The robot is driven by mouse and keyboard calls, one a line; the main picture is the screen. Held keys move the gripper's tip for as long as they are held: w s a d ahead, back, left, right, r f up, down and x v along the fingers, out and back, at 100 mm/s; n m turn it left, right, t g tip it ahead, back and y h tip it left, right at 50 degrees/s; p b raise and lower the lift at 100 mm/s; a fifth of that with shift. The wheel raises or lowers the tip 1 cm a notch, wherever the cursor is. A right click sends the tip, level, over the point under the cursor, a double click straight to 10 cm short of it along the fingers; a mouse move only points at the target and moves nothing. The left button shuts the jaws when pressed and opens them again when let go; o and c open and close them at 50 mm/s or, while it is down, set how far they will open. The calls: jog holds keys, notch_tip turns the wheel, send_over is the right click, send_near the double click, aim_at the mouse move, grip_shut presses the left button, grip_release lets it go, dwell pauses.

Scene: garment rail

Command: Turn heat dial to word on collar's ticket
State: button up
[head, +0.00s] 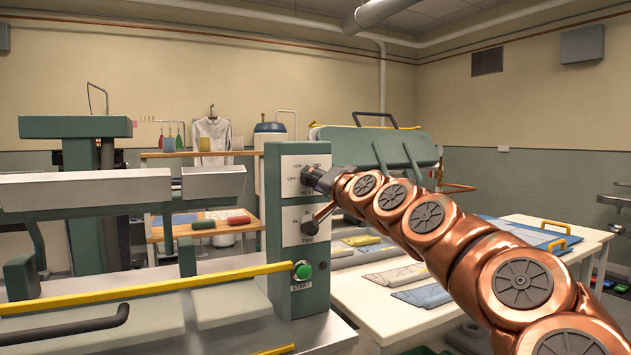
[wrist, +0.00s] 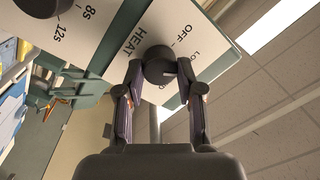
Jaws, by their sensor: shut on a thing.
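The heat dial (wrist: 160,62) is a dark round knob on a white plate lettered HEAT, OFF and a partly hidden LOW. My gripper (wrist: 160,78) is shut on the dial, one finger on each side, in the wrist view. In the head view my gripper (head: 316,178) reaches the heat plate (head: 292,166) from the right and mostly hides the dial. LOW and OFF show at the plate's left. The dial's exact setting is hard to read. I cannot make out a collar or a ticket with a readable word.
Below the heat plate is the time dial (head: 309,226), with my arm close on its right. A green START button (head: 302,270) sits lower on the control box (head: 273,235). A white table (head: 375,310) with folded garments stands right. A white shirt (head: 211,135) hangs behind.

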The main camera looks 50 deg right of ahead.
dwell(0.4)
jog(key=o, duration=1.2)
jog(key=shift+c, duration=0.2)
notch_tip(320, 180, up, 10)
